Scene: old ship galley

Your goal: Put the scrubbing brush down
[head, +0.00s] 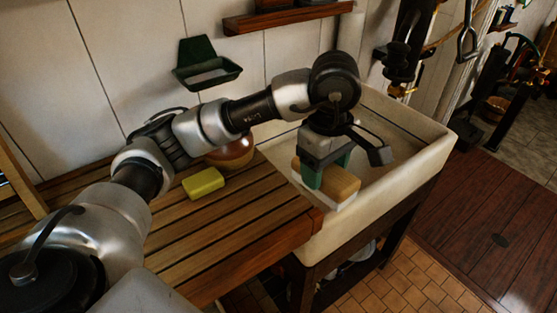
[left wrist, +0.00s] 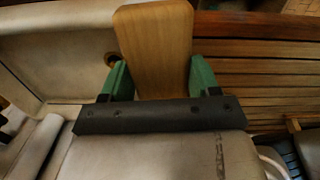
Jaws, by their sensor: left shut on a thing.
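The scrubbing brush (head: 326,183) has a wooden back and pale bristles below. My left gripper (head: 327,172) is shut on it, with a green finger on each side of the wooden back. The brush is over the near left part of the white sink (head: 415,172), close to the slatted wooden board. I cannot tell whether the bristles touch the sink. In the left wrist view the brush's wooden back (left wrist: 155,50) stands between the green fingers (left wrist: 155,82). My right gripper is not in view.
The slatted wooden drainboard (head: 240,227) lies left of the sink, with a yellow sponge (head: 203,183) and a round brown bowl (head: 232,152) on it. A green holder (head: 205,66) hangs on the wall. The drainboard's front part is clear.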

